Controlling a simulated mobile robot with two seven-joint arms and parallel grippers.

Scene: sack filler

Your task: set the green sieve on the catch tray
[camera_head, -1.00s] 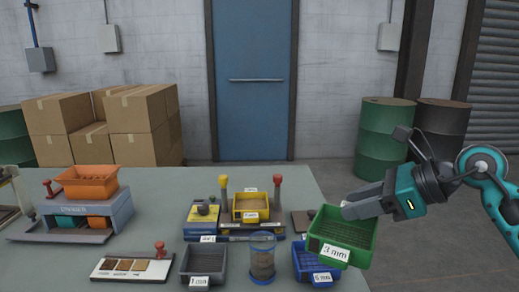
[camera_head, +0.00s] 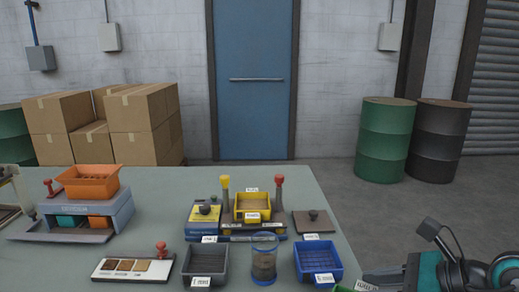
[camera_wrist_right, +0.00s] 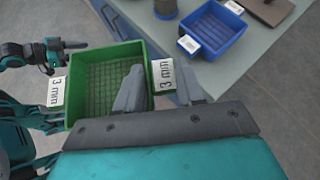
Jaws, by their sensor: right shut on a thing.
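The green sieve (camera_wrist_right: 98,85), labelled 3 mm, hangs in my right gripper (camera_wrist_right: 158,88), whose fingers close on its near wall by the label. In the head view only a sliver of the sieve (camera_head: 342,289) shows at the bottom edge, with my right gripper (camera_head: 385,276) beside it, beyond the table's right edge. The sieve looks empty. A yellow tray (camera_head: 252,215) sits on a blue and yellow base between a yellow and a red post; I cannot tell if it is the catch tray. My left gripper (camera_wrist_right: 17,60) shows at the right wrist view's left; its opening is unclear.
A blue sieve (camera_head: 318,277), a glass jar (camera_head: 264,262) and a grey sieve (camera_head: 207,260) stand along the table's front. A dark plate with a knob (camera_head: 313,222) lies at the right. An orange tray (camera_head: 90,183) sits on a grey machine (camera_head: 88,210) at left.

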